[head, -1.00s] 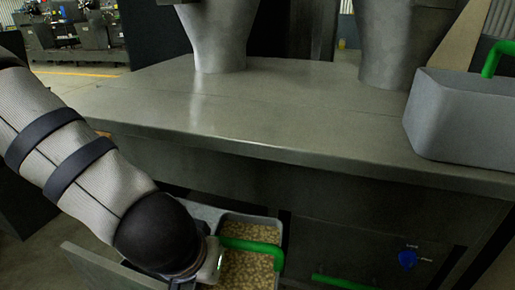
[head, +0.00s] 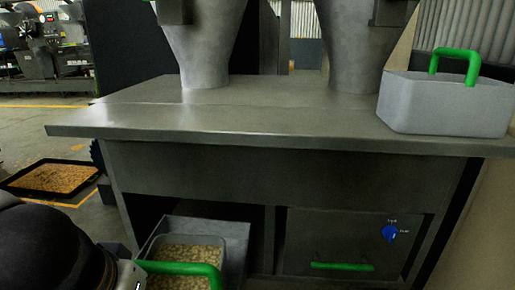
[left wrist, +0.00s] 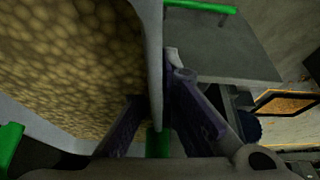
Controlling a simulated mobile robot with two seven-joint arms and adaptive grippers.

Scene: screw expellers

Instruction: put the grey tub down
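A grey tub (head: 222,250) full of pale pellets is low at the bottom of the head view, with a green handle (head: 180,268) across it. It sits within or just over a larger grey bin (head: 238,236) in the left opening under the bench; I cannot tell if it touches the bin's floor. My left gripper (head: 132,274) is at the tub's left side. In the left wrist view, its fingers (left wrist: 160,125) lie on either side of the tub's wall (left wrist: 153,60), with green handle between them. My right gripper is not in view.
A second grey tub (head: 445,105) with a raised green handle stands on the bench (head: 270,125) at right. A panel with a green bar (head: 342,266) and blue knob (head: 390,233) is beside the opening. A black tray of pellets (head: 55,180) lies on the floor at left.

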